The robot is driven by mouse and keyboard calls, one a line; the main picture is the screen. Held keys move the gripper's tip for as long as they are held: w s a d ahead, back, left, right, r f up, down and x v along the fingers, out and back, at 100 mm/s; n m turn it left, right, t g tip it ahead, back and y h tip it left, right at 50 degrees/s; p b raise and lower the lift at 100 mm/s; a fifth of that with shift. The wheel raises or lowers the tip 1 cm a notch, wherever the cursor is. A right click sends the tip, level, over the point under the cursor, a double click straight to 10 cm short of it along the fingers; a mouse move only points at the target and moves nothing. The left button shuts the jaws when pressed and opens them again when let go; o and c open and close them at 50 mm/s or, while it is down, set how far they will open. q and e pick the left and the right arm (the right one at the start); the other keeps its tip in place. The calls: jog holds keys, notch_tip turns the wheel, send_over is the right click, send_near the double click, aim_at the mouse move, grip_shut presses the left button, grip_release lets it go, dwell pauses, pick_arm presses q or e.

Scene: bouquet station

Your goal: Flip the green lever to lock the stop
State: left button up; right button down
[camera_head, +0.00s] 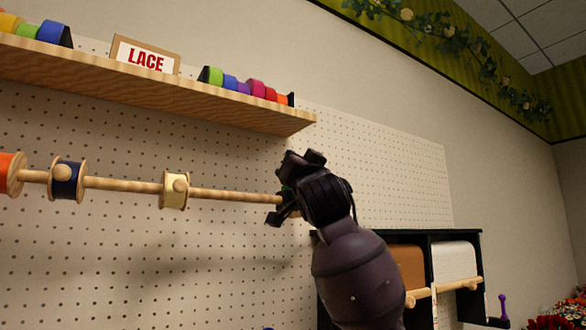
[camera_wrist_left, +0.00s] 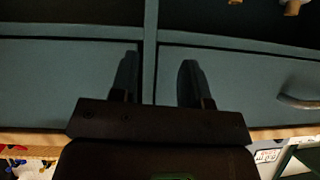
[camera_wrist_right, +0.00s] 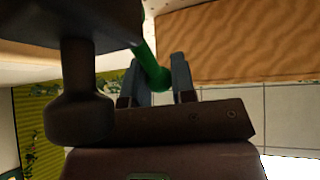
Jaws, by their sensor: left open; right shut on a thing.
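The green lever (camera_wrist_right: 150,66) shows in the right wrist view, with its rounded end between the fingers of my right gripper (camera_wrist_right: 163,80). The gripper is shut on it. In the head view my right gripper (camera_head: 287,203) is at the right end of the wooden rod (camera_head: 235,195), and it hides the lever and most of the stop there. In the right wrist view a dark brown part (camera_wrist_right: 80,95) stands to the left of the lever. My left gripper (camera_wrist_left: 158,80) is open and empty in front of blue-grey drawers; it is not in the head view.
The rod carries a cream spool (camera_head: 175,190), a navy spool (camera_head: 67,180) and an orange spool (camera_head: 10,173). A black rack (camera_head: 482,245) with paper rolls stands lower right. A drawer handle (camera_wrist_left: 298,102) is right of my left gripper.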

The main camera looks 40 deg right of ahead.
jog(key=shift+f, duration=0.15)
dwell(0.3)
jog(key=c, duration=1)
grip_release()
jog(key=shift+o, duration=0.2)
jog(key=shift+s+a, duration=0.1)
jog(key=shift+s, duration=0.05)
jog(key=v, duration=1)
jog(key=shift+s+f, duration=0.15)
jog(key=shift+f, duration=0.2)
